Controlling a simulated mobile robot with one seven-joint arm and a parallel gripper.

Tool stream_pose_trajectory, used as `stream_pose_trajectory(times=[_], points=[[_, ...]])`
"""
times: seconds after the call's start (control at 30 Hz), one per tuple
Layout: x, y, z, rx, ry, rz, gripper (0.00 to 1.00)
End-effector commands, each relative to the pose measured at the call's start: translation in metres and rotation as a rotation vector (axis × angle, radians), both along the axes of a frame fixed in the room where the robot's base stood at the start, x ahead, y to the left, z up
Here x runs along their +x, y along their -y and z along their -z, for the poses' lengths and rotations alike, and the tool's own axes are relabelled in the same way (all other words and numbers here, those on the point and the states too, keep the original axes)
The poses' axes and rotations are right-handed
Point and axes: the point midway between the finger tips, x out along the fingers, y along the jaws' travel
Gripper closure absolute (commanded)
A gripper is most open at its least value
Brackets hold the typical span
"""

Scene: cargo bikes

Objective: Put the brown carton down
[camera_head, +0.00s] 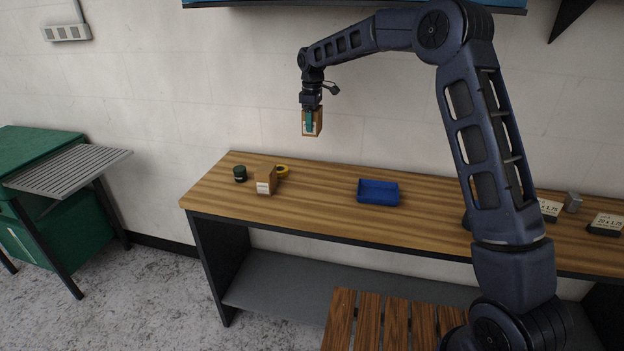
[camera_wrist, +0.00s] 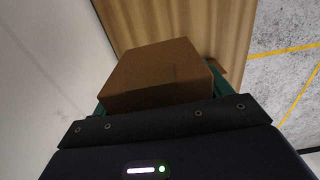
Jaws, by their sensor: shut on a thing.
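The brown carton (camera_head: 317,121) is held in my gripper (camera_head: 309,122), in the air above the back left part of the wooden table (camera_head: 320,196). In the wrist view the carton (camera_wrist: 155,72) fills the space between the green fingers, and my gripper (camera_wrist: 158,95) is shut on it. The carton hides part of the tabletop below it in that view.
On the table's left stand another brown carton (camera_head: 265,181), a dark green tin (camera_head: 240,174) and a yellow roll (camera_head: 282,170). A blue tray (camera_head: 378,191) sits near the middle. Labelled boxes (camera_head: 606,223) lie at right. The tabletop between the left carton and the tray is clear.

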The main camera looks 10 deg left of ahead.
Motion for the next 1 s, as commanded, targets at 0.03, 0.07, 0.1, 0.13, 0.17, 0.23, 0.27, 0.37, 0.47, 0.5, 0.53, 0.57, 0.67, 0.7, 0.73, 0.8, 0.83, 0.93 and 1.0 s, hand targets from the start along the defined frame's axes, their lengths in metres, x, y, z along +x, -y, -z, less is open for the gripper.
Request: stream_pose_trajectory(times=[0.03, 0.07, 0.1, 0.13, 0.17, 0.23, 0.27, 0.37, 0.47, 0.5, 0.53, 0.57, 0.67, 0.7, 0.73, 0.8, 0.83, 0.93, 1.0], points=[[0.003, -0.002, 0.001, 0.000, 0.000, 0.000, 0.53], [0.004, -0.002, 0.002, 0.000, 0.000, -0.001, 0.53], [0.005, -0.003, 0.005, 0.000, -0.001, -0.001, 0.53], [0.006, -0.003, 0.009, 0.000, -0.001, -0.001, 0.53], [0.006, -0.003, 0.013, 0.000, -0.001, -0.001, 0.53], [0.005, -0.003, 0.026, -0.002, -0.002, -0.001, 0.53], [0.005, -0.003, 0.032, -0.002, -0.002, -0.001, 0.53], [0.005, -0.003, 0.055, -0.002, -0.003, -0.002, 0.53], [0.005, -0.004, 0.076, -0.001, -0.002, -0.002, 0.53], [0.005, -0.003, 0.085, -0.002, -0.002, -0.002, 0.53], [0.005, -0.003, 0.091, -0.001, -0.002, -0.002, 0.53], [0.005, -0.003, 0.098, -0.002, -0.002, -0.002, 0.53], [0.005, -0.003, 0.119, -0.002, -0.002, -0.002, 0.53], [0.005, -0.003, 0.127, -0.001, -0.002, -0.002, 0.53], [0.005, -0.003, 0.133, -0.001, -0.002, -0.002, 0.53], [0.005, -0.003, 0.143, -0.001, -0.001, -0.001, 0.53], [0.005, -0.003, 0.147, 0.000, 0.000, -0.001, 0.53], [0.006, -0.003, 0.155, 0.000, 0.000, -0.001, 0.53], [0.006, -0.003, 0.157, 0.000, 0.000, -0.001, 0.53]])
